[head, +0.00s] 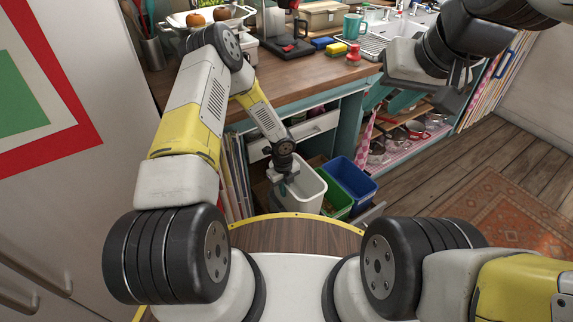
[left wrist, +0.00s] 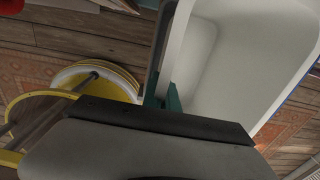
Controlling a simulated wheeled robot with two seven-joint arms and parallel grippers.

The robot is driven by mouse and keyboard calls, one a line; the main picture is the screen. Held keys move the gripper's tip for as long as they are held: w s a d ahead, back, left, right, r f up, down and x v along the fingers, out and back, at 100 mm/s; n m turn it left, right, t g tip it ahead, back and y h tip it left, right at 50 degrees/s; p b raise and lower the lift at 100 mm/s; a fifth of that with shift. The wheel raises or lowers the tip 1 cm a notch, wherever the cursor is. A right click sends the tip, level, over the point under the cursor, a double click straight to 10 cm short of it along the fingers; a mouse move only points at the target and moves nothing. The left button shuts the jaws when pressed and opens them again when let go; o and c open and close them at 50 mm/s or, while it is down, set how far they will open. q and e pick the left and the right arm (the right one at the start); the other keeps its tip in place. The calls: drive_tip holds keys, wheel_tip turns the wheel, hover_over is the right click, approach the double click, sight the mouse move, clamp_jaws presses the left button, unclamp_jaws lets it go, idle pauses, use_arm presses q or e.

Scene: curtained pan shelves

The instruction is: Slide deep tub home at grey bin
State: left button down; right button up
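A deep, pale grey-white tub (head: 304,190) stands at the foot of the counter, at the left end of a row of bins. Its open inside also fills the upper right of the left wrist view (left wrist: 245,45). My left gripper (head: 285,182) reaches down to the tub's left rim. In the left wrist view, teal finger pads (left wrist: 173,99) sit on both sides of the tub's wall and appear closed on it. My right gripper (head: 452,92) is raised in front of the counter's right part, away from the tub. Its finger gap is unclear.
A green bin (head: 337,198) and a blue bin (head: 350,178) stand right of the tub. A white drawer (head: 312,128) is above them under the wooden counter (head: 300,84). Pans (head: 400,137) sit on the low shelf at right. A patterned rug (head: 490,212) lies on the floor.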

sight(285, 205)
use_arm(q)
drive_tip(key=shift+f, duration=0.4)
drive_tip(key=shift+f, duration=4.2)
